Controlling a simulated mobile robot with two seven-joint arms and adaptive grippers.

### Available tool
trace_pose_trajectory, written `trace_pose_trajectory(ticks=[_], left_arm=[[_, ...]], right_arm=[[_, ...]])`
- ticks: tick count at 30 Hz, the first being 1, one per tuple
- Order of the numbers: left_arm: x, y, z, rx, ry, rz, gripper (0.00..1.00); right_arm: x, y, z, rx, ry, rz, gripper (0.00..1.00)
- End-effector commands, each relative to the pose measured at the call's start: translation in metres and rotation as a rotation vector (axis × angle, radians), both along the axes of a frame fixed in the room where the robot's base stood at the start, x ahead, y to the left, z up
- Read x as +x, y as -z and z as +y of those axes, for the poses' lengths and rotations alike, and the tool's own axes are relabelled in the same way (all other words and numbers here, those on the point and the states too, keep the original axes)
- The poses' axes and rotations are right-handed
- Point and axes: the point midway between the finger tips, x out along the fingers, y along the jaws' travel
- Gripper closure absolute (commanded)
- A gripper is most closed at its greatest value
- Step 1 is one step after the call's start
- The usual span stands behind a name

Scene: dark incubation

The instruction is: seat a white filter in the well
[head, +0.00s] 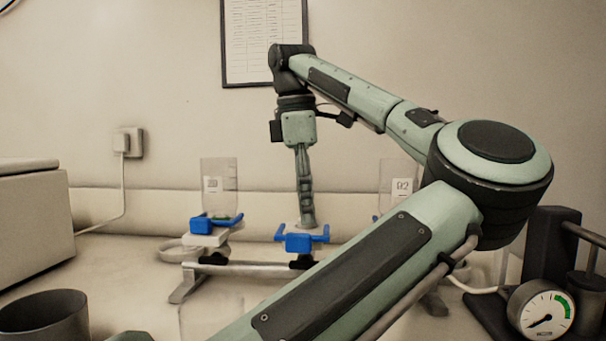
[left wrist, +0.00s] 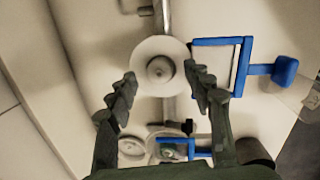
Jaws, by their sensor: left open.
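The middle well shows in the left wrist view as a round white piece (left wrist: 149,52) with a grey round centre, beside an open blue clamp frame (left wrist: 218,41). I cannot tell whether a separate white filter lies on it. In the head view, the middle station has a blue clamp (head: 299,242). My left gripper (head: 307,222) points straight down at this station. In the left wrist view its fingers (left wrist: 163,84) are spread on both sides of the white piece, with nothing seen gripped. My right gripper is not in view.
A clear cup (head: 219,172) stands at the left station with a blue clamp (head: 212,223). Another clear cup marked 02 (head: 399,176) is at the right, partly behind my arm. A pressure gauge (head: 541,310), a dark cup (head: 44,316) and a pale box (head: 35,225) stand around.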

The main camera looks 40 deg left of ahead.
Motion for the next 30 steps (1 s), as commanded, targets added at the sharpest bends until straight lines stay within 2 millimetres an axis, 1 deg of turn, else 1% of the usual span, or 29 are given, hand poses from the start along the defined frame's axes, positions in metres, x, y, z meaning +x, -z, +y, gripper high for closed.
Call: trace_pose_trajectory(ticks=[1,9,12,15,20,30], left_arm=[[-0.001,-0.01,0.0,0.001,0.001,-0.005,0.49],[-0.009,-0.068,0.0,0.0,0.002,-0.005,0.49],[-0.011,-0.085,0.001,0.0,0.002,-0.005,0.49],[-0.013,-0.097,0.001,0.0,0.002,-0.004,0.49],[-0.014,-0.106,0.0,0.0,0.0,-0.001,0.49],[-0.014,-0.106,0.001,0.001,-0.001,-0.001,0.49]], right_arm=[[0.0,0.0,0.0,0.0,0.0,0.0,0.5],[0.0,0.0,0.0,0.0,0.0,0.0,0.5],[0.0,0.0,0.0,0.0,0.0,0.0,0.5],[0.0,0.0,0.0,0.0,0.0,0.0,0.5],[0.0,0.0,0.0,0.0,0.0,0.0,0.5],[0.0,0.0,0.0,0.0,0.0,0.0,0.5]])
